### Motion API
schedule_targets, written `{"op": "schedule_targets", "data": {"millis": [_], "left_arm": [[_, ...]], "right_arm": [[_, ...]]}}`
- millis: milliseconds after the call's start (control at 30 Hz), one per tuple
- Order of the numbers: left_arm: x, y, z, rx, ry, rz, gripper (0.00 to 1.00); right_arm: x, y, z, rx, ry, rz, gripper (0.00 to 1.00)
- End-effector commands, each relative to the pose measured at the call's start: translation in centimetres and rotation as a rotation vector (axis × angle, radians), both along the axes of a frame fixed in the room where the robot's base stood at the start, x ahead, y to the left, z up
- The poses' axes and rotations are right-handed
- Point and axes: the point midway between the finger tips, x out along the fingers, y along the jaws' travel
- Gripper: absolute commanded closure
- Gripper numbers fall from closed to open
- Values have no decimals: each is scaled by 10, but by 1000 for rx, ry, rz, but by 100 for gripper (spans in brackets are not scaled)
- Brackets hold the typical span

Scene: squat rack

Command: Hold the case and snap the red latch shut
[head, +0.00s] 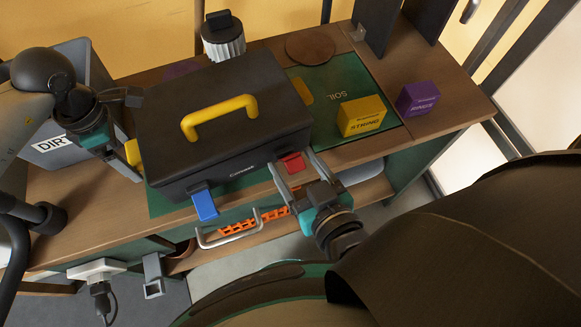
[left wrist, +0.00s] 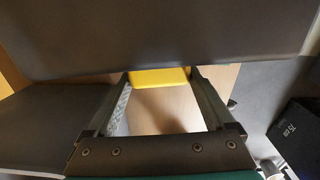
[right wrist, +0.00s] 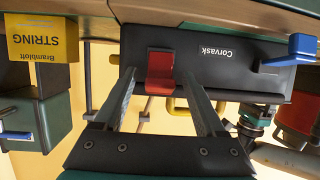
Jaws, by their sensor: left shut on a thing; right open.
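The black case (head: 222,125) lies on the bench with its lid down and a yellow handle on top. The red latch (head: 292,163) is on its front right; it also shows in the right wrist view (right wrist: 160,72). Whether it is fastened is unclear. The blue latch (head: 204,203) on the front left sticks out from the case. My left gripper (head: 130,152) is shut on the yellow side grip (left wrist: 158,77) at the case's left end. My right gripper (head: 289,172) is open in front of the red latch, with its fingers to either side of it.
A yellow STRING box (head: 361,116) and a purple box (head: 418,98) stand right of the case. A grey DIRT bin (head: 62,140) is at the left. A ribbed pot (head: 223,45) stands behind. Below the bench front are a metal handle (head: 230,236) and an orange item (head: 255,222).

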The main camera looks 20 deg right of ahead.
Motion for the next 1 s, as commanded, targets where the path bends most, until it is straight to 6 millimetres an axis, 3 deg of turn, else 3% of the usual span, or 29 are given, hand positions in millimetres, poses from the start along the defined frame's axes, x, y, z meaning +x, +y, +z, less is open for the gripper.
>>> {"op": "schedule_targets", "data": {"millis": [167, 367, 733, 1000], "left_arm": [[1, 0, 1, -1, -3, -1, 100], [1, 0, 1, -1, -3, -1, 100], [1, 0, 1, -1, -3, -1, 100], [1, 0, 1, -1, -3, -1, 100]], "right_arm": [[-2, 0, 2, 41, -6, -9, 28], [-10, -4, 16, 292, -48, -62, 28], [-32, -18, 54, 1021, -114, -179, 28], [-38, -10, 60, 1555, -62, -213, 28]]}}
